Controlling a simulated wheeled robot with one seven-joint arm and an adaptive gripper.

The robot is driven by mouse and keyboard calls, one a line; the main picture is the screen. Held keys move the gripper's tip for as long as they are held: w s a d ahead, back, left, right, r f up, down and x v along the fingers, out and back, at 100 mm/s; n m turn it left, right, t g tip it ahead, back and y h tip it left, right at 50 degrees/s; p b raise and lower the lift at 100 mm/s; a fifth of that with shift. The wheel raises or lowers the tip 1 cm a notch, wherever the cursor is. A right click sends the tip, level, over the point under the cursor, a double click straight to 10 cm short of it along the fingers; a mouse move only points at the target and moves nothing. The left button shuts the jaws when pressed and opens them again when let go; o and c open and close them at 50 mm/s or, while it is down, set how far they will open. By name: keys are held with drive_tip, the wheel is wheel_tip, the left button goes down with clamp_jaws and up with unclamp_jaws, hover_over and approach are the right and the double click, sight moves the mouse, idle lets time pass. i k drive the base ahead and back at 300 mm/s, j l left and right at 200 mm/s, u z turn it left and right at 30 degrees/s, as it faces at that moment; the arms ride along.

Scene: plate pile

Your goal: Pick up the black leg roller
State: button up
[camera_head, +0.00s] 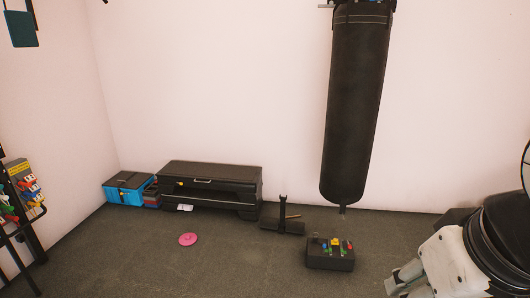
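A dark upright post (283,207) stands at the middle of the floor on a low flat dark base (282,226). A thin brown stick-like piece (293,217) sticks out beside the post. This may be the black leg roller, but it is too small to be sure. My arm enters at the lower right, white and black. My gripper (395,284) shows at its left end, low in the picture and partly cut off. It is to the right of and nearer than the post, well apart from it. I cannot tell whether its fingers are open.
A black box (330,262) with several coloured pieces on top sits between the post and my arm. A punching bag (355,110) hangs behind. A black step bench (209,178), blue box (125,190) and pink disc (188,239) are left. A rack (22,220) stands far left. The front floor is clear.

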sight(292, 226)
drive_tip(key=i, duration=1.75)
drive_tip(key=i+l, duration=0.1)
drive_tip(key=i, duration=1.7)
drive_tip(key=j+u, duration=0.05)
drive_tip(key=j, duration=0.05)
